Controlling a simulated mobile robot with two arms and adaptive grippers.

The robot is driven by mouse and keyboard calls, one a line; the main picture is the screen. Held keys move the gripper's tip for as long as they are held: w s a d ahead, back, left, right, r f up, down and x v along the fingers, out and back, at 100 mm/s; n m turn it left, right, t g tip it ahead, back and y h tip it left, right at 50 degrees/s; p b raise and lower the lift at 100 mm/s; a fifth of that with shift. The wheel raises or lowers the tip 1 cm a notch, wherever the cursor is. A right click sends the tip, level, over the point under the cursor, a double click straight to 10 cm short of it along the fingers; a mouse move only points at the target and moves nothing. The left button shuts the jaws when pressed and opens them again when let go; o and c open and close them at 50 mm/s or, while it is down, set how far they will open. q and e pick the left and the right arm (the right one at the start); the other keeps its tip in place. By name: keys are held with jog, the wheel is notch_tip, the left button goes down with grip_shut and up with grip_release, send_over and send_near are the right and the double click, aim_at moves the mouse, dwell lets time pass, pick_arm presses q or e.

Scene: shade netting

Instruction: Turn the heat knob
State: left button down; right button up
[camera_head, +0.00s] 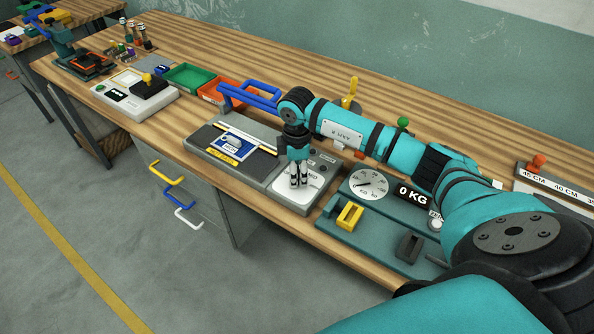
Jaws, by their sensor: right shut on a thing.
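My right gripper (298,182) points down over the white dial plate (316,179) at the right end of a grey machine (197,137). Its fingers are closed around the heat knob, which is mostly hidden behind them. The knob's exact setting cannot be read. The machine has a dark bed with a blue and white card (233,143) on it and a raised blue bar handle (247,97) behind. My left gripper is not in view.
Right of the machine is a teal scale with a round dial (370,184), a "0 KG" display (411,194) and a yellow block (349,216). Green (190,77) and orange (209,93) trays stand to the left. The wooden bench behind is largely clear.

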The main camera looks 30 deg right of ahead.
jog(key=shift+w+d+r+m, duration=0.1)
jog(key=shift+w+d+m, duration=0.05)
jog(key=shift+m, duration=0.95)
jog(key=shift+p, duration=0.3)
jog(key=o, duration=1.1)
jog(key=shift+o, duration=0.2)
notch_tip(320, 180, up, 12)
